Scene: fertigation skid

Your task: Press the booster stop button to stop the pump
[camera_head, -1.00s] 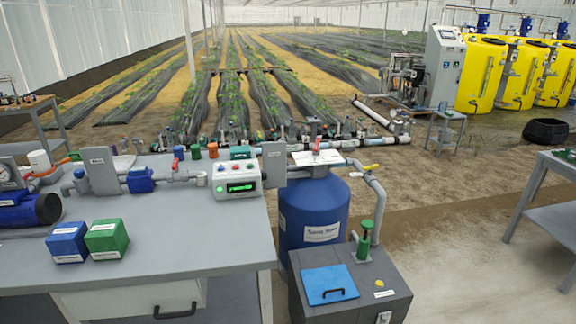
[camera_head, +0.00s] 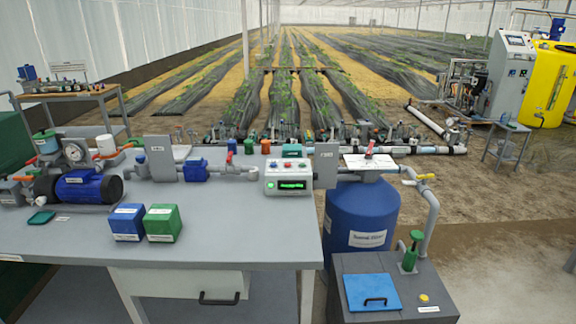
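A white control box (camera_head: 290,178) with a lit green display stands at the right part of the grey workbench. Small coloured buttons, red and blue among them, sit along its top face; their labels are too small to read, so I cannot tell which is the booster stop. A blue pump (camera_head: 82,187) with a dark end lies at the left of the bench, beside a round gauge (camera_head: 75,151). Neither of my grippers is in view.
A blue box (camera_head: 127,223) and a green box (camera_head: 163,224) stand near the middle of the workbench (camera_head: 235,225). Piping runs behind them. A blue tank (camera_head: 360,215) and a grey cabinet (camera_head: 440,313) with a yellow button stand right of the bench. Bare floor lies farther right.

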